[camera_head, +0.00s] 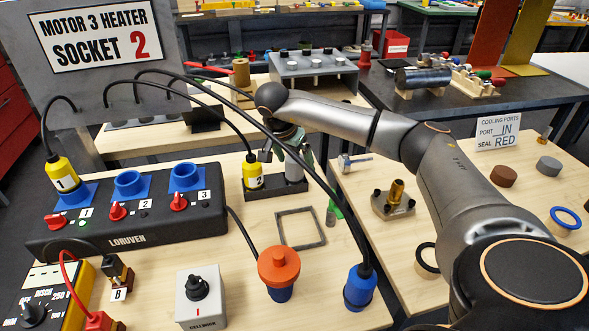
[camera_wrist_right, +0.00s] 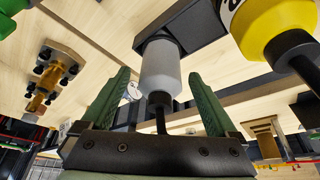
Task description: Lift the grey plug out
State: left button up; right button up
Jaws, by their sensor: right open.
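The grey plug (camera_wrist_right: 160,70) stands in a black holder (camera_head: 262,192), and in the wrist view its dark neck and cable come toward my right gripper. The plug's lower body (camera_head: 294,172) shows in the head view, its top hidden behind the gripper. My right gripper (camera_head: 297,150) reaches it from above, with one green finger on either side in the wrist view. The fingers are open, with gaps to the plug. A yellow plug marked 2 (camera_head: 253,174) stands beside it in the same holder. My left gripper is not in view.
A black box (camera_head: 125,238) with blue sockets and red switches stands at left, yellow plug 1 (camera_head: 62,172) in its first socket. Black cables arch close to my right gripper. An orange-capped plug (camera_head: 279,268), a blue plug (camera_head: 359,288) and a grey frame (camera_head: 300,229) are nearer.

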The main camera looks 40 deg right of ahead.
grip_shut()
dwell(0.7)
